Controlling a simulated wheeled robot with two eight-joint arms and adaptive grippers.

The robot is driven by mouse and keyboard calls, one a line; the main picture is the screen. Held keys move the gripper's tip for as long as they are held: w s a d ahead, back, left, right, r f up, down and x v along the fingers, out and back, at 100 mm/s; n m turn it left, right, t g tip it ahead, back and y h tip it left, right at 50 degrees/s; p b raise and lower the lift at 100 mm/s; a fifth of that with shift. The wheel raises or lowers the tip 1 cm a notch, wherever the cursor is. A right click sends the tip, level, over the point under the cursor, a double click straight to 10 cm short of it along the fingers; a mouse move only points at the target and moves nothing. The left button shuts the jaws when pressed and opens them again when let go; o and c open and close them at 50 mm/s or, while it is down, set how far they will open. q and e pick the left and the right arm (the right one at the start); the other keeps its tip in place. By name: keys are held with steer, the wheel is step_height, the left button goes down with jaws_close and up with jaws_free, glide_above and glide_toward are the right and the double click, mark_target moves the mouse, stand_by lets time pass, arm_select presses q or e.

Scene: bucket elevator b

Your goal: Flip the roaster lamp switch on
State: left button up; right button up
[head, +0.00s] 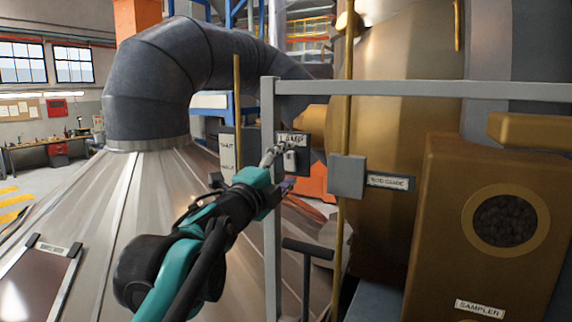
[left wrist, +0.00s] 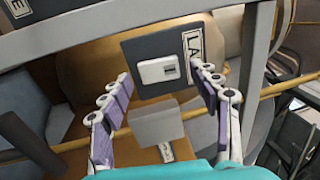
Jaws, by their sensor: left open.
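The lamp switch (head: 290,160) is a small pale plate on a dark panel (head: 305,157) labelled LAMP, near the middle of the head view. In the left wrist view the switch (left wrist: 155,71) shows as a white plate with a small dark slot on the dark panel (left wrist: 140,50). I cannot tell whether it is on or off. My left gripper (head: 279,157) is open and empty in front of the panel. In the wrist view its fingers lie on either side of the switch, with no contact visible. My right gripper is not in view.
A grey rail frame (head: 270,120) stands beside the panel. A grey box (head: 346,176) sits on a brass rod (head: 347,100) to the right. The brown sampler housing (head: 440,220) fills the right side. A large metal cone (head: 120,200) lies to the left.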

arm_select(q)
steer(key=shift+s, duration=0.15)
steer(key=shift+c, duration=1.2)
steer(key=c, duration=0.9)
steer(key=shift+r+g, duration=0.2)
steer(key=shift+g, duration=0.5)
steer(key=o, duration=1.1)
steer(key=shift+o, duration=0.2)
steer(key=v, duration=1.1)
steer(key=shift+s+y, duration=0.3)
